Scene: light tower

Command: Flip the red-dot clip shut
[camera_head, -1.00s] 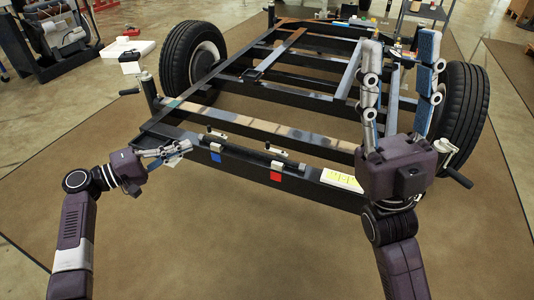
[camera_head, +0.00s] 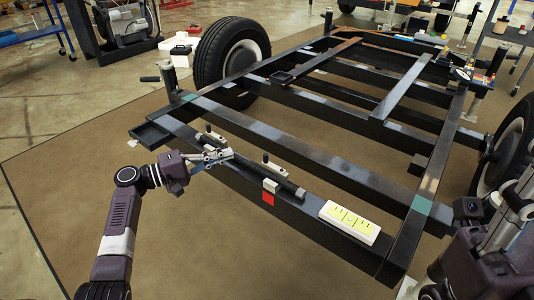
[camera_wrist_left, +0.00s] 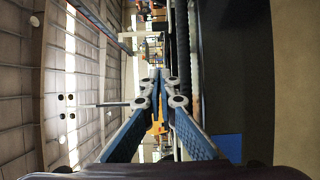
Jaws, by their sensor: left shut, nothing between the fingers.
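The red-dot clip is a light block (camera_head: 270,186) on the front beam in the head view, with a red square (camera_head: 267,198) below it. Its small lever (camera_head: 272,165) stands behind the black rod (camera_head: 247,174), apart from the block. My left gripper (camera_head: 226,154) is shut and empty, to the left of this clip, over the beam at the other clip's lever (camera_head: 214,139). It hides that clip's block in the head view. In the left wrist view the shut fingertips (camera_wrist_left: 160,74) point along the dark rod, with a blue square (camera_wrist_left: 229,148) at lower right. My right gripper (camera_head: 515,205) is partly cut off at the right edge.
A white box with a yellow label (camera_head: 349,221) sits on the beam to the right of the red-dot clip. The black trailer frame (camera_head: 322,155) has wheels (camera_head: 232,52) on both sides. Brown mat (camera_head: 225,255) lies clear in front.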

